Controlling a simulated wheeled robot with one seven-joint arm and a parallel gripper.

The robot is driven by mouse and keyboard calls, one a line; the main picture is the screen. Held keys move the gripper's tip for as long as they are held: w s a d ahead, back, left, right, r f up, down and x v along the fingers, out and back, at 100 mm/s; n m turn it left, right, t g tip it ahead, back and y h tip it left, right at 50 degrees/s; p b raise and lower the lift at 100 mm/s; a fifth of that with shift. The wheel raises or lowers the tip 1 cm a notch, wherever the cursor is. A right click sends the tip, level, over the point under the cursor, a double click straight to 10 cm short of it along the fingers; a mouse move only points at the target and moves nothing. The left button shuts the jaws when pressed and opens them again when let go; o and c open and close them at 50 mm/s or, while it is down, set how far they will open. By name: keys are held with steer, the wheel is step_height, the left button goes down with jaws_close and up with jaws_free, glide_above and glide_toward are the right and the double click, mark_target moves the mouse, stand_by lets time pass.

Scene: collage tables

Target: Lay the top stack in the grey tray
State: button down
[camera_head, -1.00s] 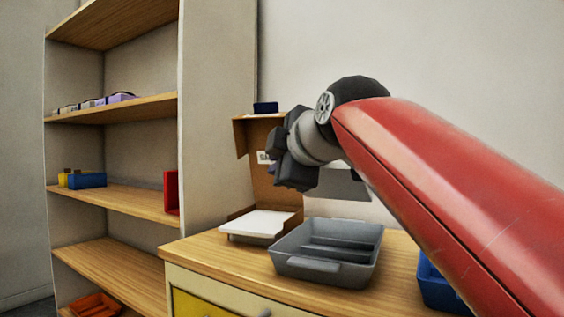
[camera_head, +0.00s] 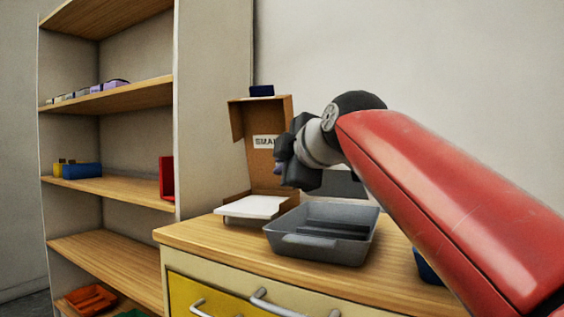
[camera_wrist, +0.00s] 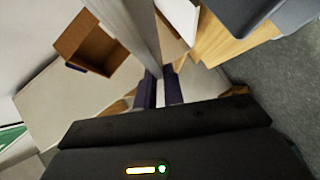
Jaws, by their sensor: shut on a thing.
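The grey tray (camera_head: 283,243) is open-topped and stands on the wooden top of a cabinet in the head view. My gripper (camera_head: 281,165) hangs above and behind the tray's left part, apart from it. A small purple thing (camera_head: 278,168) shows at its jaws, mostly hidden by the gripper; I take it as the held stack. In the wrist view my gripper (camera_wrist: 159,90) has dark purple surfaces at its fingertips. Finger and held thing are hard to tell apart there.
An open cardboard box (camera_head: 262,150) with a white flap (camera_head: 252,207) stands left of the tray, close behind my gripper. A tall shelf unit (camera_head: 110,195) stands further left. A blue bin (camera_head: 428,268) is partly hidden by my arm. Yellow drawers (camera_head: 215,302) are below.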

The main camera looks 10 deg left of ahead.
steer(key=w+f+b, duration=0.3)
steer(key=f+b, duration=0.1)
steer(key=f, duration=0.1)
steer(key=shift+d+f, duration=0.15)
steer(key=shift+d, duration=0.2)
stand_by(0.3)
steer(key=shift+w, duration=0.1)
steer(key=c, duration=1)
jaws_free()
steer(key=shift+f, duration=0.1)
steer(key=s+r, duration=0.1)
steer(key=s, duration=0.1)
steer(key=s+a+r, duration=0.1)
steer(key=s, duration=0.2)
steer(key=s+r+p, duration=0.1)
steer(key=s, duration=0.2)
steer(key=shift+a+r, duration=0.35)
steer(key=shift+a, duration=0.05)
